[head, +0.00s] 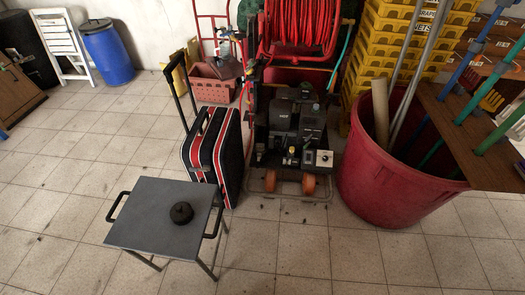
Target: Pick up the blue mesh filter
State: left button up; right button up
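I see nothing in the head view that I can make out as a blue mesh filter. A small dark, round, knobbed object (181,212) rests on a low grey table (145,207) with black side handles; its exact kind is unclear. The clearly blue things are a barrel (106,54) at the back left and a blue pole (482,62) at the right. Neither of my grippers is in view.
A black suitcase with red stripes (230,160) stands right behind the table. A black machine (298,125), a large red tub (385,190) and stacked yellow crates (378,48) fill the right. Tiled floor (70,185) is free at left and in front.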

aim_at(260, 147)
jog(key=i+l+u, duration=0.1)
jog(key=u, duration=0.35)
jog(key=i+l+u, duration=0.1)
jog(key=u, duration=0.3)
jog(key=l+u, duration=0.15)
jog(key=u, duration=0.3)
jog(key=i+l+u, duration=0.2)
jog(key=l, duration=0.45)
jog(key=l+u, duration=0.15)
jog(key=l, duration=0.5)
jog(key=i+l+u, duration=0.2)
jog(key=l, duration=0.45)
jog(key=i, duration=0.35)
